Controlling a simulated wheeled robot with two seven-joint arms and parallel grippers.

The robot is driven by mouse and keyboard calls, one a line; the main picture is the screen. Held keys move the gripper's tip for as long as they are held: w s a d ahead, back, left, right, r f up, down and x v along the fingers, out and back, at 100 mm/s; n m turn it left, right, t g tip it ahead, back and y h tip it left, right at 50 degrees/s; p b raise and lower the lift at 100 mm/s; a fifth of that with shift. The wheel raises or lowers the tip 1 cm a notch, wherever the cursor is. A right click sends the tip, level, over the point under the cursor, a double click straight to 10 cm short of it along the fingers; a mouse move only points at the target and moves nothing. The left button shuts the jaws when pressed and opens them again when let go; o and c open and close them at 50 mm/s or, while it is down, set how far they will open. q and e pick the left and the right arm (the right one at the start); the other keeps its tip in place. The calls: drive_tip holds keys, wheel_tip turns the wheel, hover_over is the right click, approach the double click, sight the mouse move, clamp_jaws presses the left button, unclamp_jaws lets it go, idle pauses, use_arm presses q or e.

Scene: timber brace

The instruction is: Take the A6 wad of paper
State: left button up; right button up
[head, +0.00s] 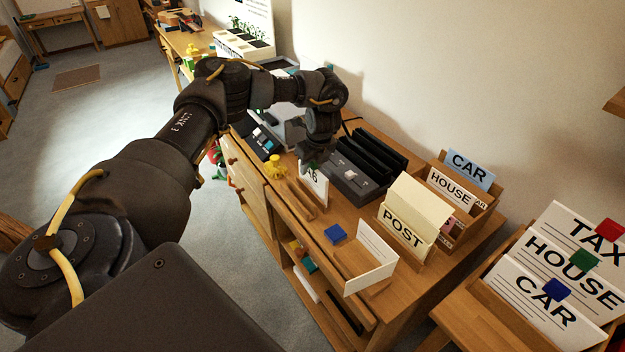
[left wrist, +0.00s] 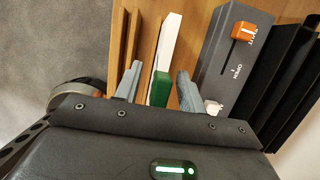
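The A6 wad of paper (head: 315,188) is a thin white block standing on edge on the desk, its A6 lettering partly hidden by my gripper. In the left wrist view the wad (left wrist: 166,48) shows as a narrow white strip with a green piece (left wrist: 160,89) at its near end. My left gripper (head: 312,165) is just above the wad, pointing down. In the left wrist view its two fingertips (left wrist: 158,82) stand apart on either side of the wad and green piece, with gaps showing. My right gripper is not in view.
A grey device with an orange slider (left wrist: 243,32) and black upright folders (head: 370,150) stand close right of the wad. Wooden strips (head: 301,199) lie left of it. A POST holder (head: 402,237), blue block (head: 335,234) and yellow figure (head: 276,166) are nearby.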

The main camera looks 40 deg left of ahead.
use_arm(q)
drive_tip(key=shift+c, duration=0.3)
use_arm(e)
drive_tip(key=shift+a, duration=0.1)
use_arm(q)
clamp_jaws()
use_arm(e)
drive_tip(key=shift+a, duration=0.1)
